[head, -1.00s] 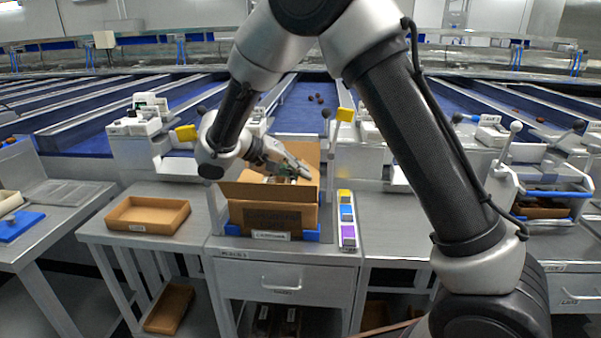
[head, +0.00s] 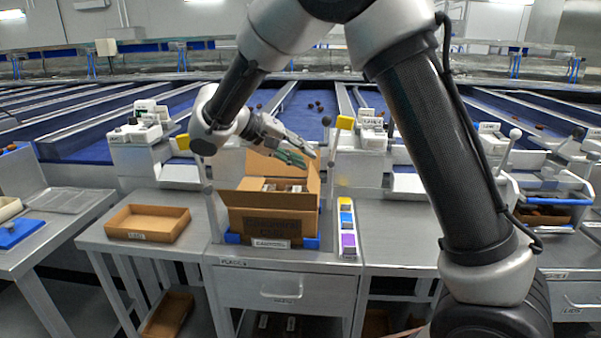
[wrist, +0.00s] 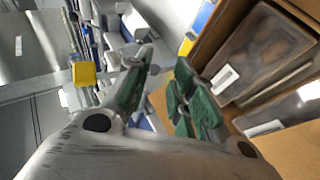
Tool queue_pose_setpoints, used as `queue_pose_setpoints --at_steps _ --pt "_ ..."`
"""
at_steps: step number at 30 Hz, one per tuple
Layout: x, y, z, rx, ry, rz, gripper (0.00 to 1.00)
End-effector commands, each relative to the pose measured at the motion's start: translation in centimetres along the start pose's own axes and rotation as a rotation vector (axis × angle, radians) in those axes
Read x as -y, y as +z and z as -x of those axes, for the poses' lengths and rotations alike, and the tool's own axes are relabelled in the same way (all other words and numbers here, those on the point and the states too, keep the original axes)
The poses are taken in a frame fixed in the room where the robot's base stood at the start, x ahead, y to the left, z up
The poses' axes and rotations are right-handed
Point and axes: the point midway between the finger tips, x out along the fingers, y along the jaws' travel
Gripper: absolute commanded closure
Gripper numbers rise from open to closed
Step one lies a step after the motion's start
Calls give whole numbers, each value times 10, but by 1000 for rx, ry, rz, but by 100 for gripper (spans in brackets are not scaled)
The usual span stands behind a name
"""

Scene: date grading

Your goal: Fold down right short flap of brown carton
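The brown carton (head: 270,227) stands open on the workbench, with transparent-lidded packs (wrist: 262,50) inside. Its back flap (head: 262,165) stands up, and its right short flap (head: 315,183) stands roughly upright at the right side. My gripper (head: 308,158) is above the carton's back right part, pointing right. In the wrist view, my gripper (wrist: 165,95) has its green-padded fingers apart, with the carton to their right. A brown cardboard piece shows between and beyond the fingers; I cannot tell which flap it is or whether they touch it.
Blue corner stops hold the carton's base. A strip of yellow, blue and purple blocks (head: 347,228) lies right of it. A shallow brown tray (head: 147,224) sits on the left bench. A yellow paddle (head: 345,122) and grey machine parts stand behind the carton.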

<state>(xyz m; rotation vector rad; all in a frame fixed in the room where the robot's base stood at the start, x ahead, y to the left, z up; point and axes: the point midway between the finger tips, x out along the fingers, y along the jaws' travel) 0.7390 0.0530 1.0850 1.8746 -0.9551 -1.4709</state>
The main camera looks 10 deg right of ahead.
Motion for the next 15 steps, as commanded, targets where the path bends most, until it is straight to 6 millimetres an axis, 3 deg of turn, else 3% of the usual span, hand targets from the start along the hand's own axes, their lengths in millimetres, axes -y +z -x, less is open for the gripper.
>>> queue_pose_setpoints --at_steps 6,15 --pt "-19 -6 14 1 0 1 76" --pt "-21 -6 15 1 0 1 76"
